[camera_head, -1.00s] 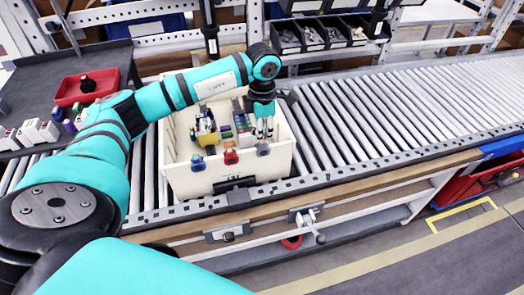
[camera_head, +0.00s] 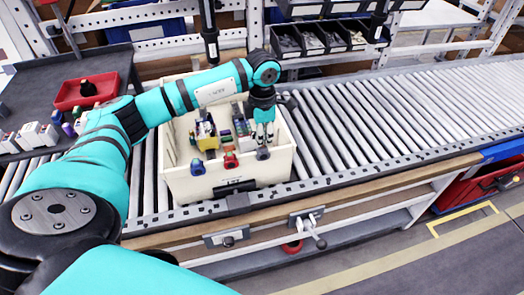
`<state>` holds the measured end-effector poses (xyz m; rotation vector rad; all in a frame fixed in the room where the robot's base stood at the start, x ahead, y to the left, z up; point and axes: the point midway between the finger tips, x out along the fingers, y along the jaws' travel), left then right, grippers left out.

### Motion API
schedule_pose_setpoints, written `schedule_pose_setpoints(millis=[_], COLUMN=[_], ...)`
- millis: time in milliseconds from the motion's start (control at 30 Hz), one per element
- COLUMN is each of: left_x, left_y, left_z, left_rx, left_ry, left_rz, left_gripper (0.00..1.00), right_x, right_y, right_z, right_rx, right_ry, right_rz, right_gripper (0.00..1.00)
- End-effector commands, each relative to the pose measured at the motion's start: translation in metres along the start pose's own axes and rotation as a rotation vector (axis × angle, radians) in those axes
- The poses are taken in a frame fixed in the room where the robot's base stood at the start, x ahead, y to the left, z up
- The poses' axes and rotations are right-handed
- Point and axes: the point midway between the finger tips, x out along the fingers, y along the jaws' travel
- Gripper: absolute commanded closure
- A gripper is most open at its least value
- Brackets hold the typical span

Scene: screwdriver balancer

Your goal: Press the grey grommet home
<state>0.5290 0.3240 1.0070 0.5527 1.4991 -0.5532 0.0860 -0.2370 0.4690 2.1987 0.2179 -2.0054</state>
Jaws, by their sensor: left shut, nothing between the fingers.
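A cream bin (camera_head: 180,185) stands on the roller conveyor. Three small round fittings sit along its front wall: a blue one (camera_head: 197,167) at left, a red one (camera_head: 230,159) in the middle and a dark grey-blue one (camera_head: 263,154) at right, which looks like the grey grommet. My left gripper (camera_head: 263,142) points down just above and behind the grey grommet, shut and empty. I cannot tell whether its fingertips touch the grommet, or how deep the grommet sits. My right gripper is not in view.
Inside the bin are a yellow item (camera_head: 206,135) and several small boxes. A red tray (camera_head: 86,90) lies on a dark bench at left with small boxes near it. Black parts bins (camera_head: 312,40) hang behind. The conveyor (camera_head: 400,105) is clear to the right.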

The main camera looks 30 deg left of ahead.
Motion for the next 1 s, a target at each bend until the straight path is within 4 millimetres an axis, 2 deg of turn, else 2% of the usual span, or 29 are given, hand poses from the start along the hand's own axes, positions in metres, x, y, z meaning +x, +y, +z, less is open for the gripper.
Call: schedule_pose_setpoints(millis=[1000], left_x=[0.0085], left_y=[0.0000], left_z=[-0.0001], left_rx=[0.000], left_ry=[0.000], left_rz=[0.000], left_gripper=[1.00], right_x=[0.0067], right_y=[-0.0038], right_z=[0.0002], right_rx=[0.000], right_ry=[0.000], right_rz=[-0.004], right_gripper=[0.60])
